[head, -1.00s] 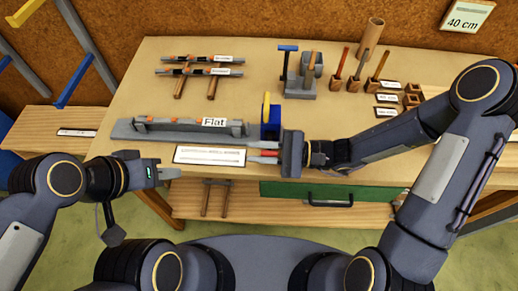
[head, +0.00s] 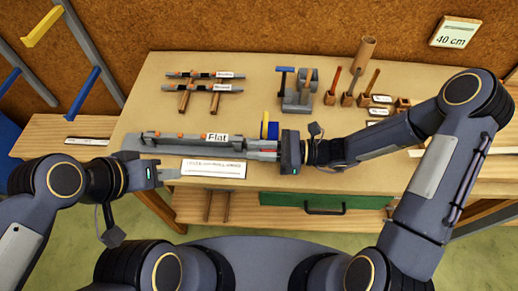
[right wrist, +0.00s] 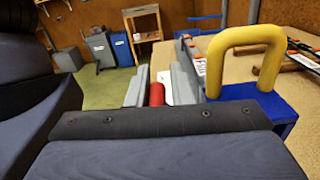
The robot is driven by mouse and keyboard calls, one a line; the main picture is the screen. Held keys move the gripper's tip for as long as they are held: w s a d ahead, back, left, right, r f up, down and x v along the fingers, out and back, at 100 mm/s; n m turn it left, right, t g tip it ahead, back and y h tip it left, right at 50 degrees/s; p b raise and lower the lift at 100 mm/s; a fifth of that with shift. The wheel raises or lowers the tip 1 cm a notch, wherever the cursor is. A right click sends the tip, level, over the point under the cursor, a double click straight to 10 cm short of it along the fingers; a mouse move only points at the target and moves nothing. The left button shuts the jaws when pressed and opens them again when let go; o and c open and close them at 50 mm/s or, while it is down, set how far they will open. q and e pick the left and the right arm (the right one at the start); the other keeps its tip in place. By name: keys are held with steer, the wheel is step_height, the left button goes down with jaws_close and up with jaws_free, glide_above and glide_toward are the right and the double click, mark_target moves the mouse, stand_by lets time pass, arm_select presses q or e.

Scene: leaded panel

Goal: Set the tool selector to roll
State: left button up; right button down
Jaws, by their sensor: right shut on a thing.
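The long grey tool (head: 190,148) lies along the left of the bench, with a label reading "Flat" (head: 218,137) on it. At its right end is a blue block (head: 270,131) with a yellow handle, which also shows in the right wrist view (right wrist: 245,52). My right gripper (head: 268,150) is beside that end. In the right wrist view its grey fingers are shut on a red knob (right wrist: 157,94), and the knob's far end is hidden. My left gripper (head: 168,174) hangs empty at the bench's front edge; its finger gap is unclear.
A white text card (head: 214,168) lies in front of the tool. Two bars (head: 205,88) rest on wooden pegs behind it. A grey stand (head: 297,98) and wooden holders with tools (head: 349,99) stand further right. A green drawer (head: 325,203) sits under the bench top.

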steer(key=shift+w+r+m+p, duration=0.1)
steer(key=shift+w+m+p, duration=0.25)
steer(key=shift+m, duration=0.35)
steer(key=c, duration=1.4)
jaws_free()
steer(key=shift+o, duration=0.2)
steer(key=shift+r, duration=0.1)
